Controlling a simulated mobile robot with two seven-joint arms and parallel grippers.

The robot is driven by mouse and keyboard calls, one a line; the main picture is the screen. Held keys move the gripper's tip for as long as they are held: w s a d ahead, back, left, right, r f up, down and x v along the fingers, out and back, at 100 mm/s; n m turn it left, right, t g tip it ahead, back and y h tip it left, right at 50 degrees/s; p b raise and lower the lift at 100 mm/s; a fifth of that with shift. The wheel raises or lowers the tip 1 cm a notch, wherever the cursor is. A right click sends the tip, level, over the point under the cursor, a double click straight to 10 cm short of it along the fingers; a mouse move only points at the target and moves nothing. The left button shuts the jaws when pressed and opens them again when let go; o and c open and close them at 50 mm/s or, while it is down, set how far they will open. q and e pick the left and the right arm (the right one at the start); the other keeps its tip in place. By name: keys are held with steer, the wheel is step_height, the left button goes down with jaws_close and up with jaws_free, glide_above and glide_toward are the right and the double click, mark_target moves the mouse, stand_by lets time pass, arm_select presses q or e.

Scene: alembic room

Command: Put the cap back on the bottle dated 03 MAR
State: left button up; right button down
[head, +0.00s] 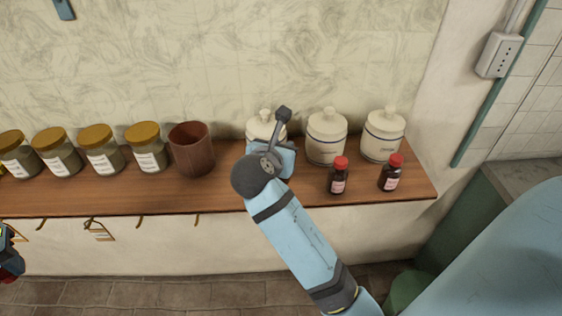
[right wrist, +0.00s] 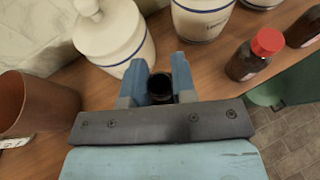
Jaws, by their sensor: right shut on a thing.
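My right gripper (head: 277,148) is at the shelf, in front of the leftmost white jar. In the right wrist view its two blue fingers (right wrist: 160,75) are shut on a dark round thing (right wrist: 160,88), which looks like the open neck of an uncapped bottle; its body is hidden. Two dark bottles with red caps stand to the right, the nearer-left one (head: 338,180) and the right one (head: 390,174). Their labels are too small to read. A dark and red shape (head: 10,258) at the left edge may be part of my left gripper; it is cut off.
Three white lidded jars (head: 326,140) stand along the back of the wooden shelf (head: 225,196). A brown cup (head: 192,150) and several gold-lidded jars (head: 148,150) stand to the left. The shelf front is clear left of my right arm.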

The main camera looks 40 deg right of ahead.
step_height(320, 180, down, 4)
steer(key=shift+f, duration=0.15)
stand_by(0.4)
steer(key=c, duration=0.9)
jaws_free()
steer(key=shift+f, duration=0.1)
steer(key=shift+c, duration=0.2)
